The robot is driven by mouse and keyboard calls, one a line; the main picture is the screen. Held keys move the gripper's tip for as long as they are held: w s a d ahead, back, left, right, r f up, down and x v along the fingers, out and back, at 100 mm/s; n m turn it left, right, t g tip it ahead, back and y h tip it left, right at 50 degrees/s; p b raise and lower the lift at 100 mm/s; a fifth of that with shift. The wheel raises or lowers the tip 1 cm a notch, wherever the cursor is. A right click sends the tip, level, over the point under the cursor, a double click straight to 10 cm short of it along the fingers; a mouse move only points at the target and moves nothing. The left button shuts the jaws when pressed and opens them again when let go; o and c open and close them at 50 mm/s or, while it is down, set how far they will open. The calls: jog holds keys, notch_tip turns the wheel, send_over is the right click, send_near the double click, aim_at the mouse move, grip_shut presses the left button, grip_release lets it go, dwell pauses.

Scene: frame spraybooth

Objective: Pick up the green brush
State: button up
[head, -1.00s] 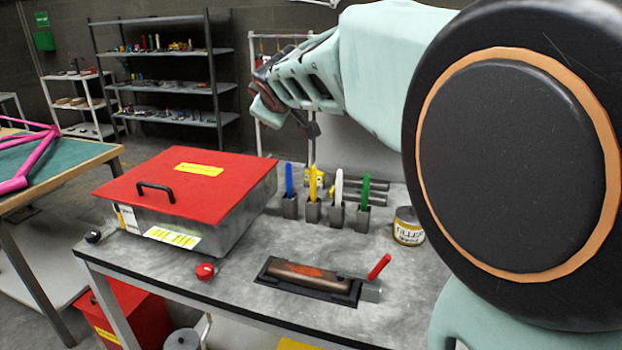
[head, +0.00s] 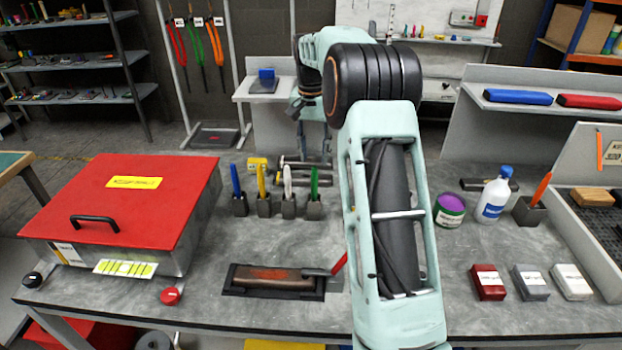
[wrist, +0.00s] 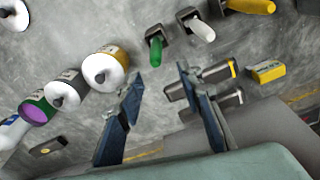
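The green brush (head: 313,185) stands upright in a small grey holder (head: 313,210) on the workbench, at the right end of a row with blue, yellow and white brushes. In the wrist view the green brush (wrist: 156,51) shows end-on, just beyond the fingertips. My gripper (wrist: 158,80) is open and empty, its two blue-grey fingers apart. The green brush appears in line with the gap between them, but the distance is hard to judge. In the head view my arm reaches over the bench's far side, right of the green brush.
The white brush (wrist: 201,30) stands close beside the green one. Cans, including a white-topped can (wrist: 105,70), stand on the other side. Dark metal bars (head: 305,163) lie behind the brushes. A red-lidded box (head: 130,200) is at left, and a dark tray (head: 240,280) in front.

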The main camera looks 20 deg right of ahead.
jog(key=m, duration=0.1)
send_near(314, 201)
jog(key=w+d, duration=0.2)
jog(key=shift+g+y, duration=0.3)
jog(key=shift+s+a+f+p, duration=0.1)
jog(key=shift+a+f+p, duration=0.15)
jog(key=shift+f, duration=0.7)
jog(key=shift+s+a+f+p, duration=0.15)
jog(key=shift+f+p, duration=0.25)
jog(key=shift+f, duration=0.5)
jog(key=shift+s+a+f+p, duration=0.15)
jog(key=shift+f+p, duration=0.15)
jog(key=shift+f, duration=0.65)
jog(key=shift+c, duration=0.3)
grip_shut()
